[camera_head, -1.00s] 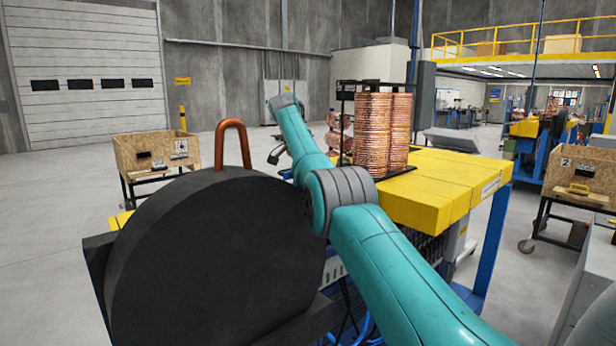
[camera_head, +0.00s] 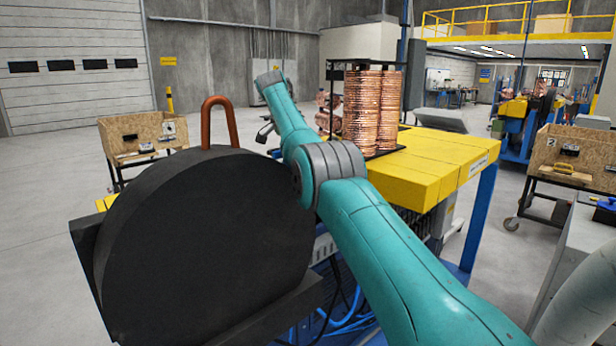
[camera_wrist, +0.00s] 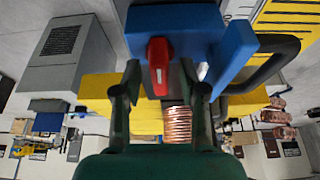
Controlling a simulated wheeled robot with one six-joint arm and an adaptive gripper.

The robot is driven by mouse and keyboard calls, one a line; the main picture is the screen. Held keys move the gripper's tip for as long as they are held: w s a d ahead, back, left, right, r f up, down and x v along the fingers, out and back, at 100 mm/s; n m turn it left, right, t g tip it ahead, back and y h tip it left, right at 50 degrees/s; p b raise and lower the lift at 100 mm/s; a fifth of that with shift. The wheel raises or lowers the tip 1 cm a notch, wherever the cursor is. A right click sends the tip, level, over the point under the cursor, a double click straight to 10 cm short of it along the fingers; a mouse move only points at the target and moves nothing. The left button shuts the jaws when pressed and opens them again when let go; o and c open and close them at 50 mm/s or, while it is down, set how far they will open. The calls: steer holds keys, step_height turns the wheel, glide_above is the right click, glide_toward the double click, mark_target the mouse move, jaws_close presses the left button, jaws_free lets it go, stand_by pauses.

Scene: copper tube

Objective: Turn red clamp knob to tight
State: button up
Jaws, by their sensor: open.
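I cannot tell whether a finger touches the knob. In the head view my gripper (camera_head: 265,134) is a small dark shape at the far end of my teal arm. The knob is not visible there.
A large black disc (camera_head: 200,250) stands close in front, with a bent copper tube (camera_head: 219,120) behind its top. Copper coils (camera_head: 372,110) stand on a yellow table (camera_head: 435,155). Wooden crates on carts (camera_head: 143,135) stand left and right. Open floor lies at left.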

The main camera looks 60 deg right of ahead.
steer(key=shift+n, duration=0.3)
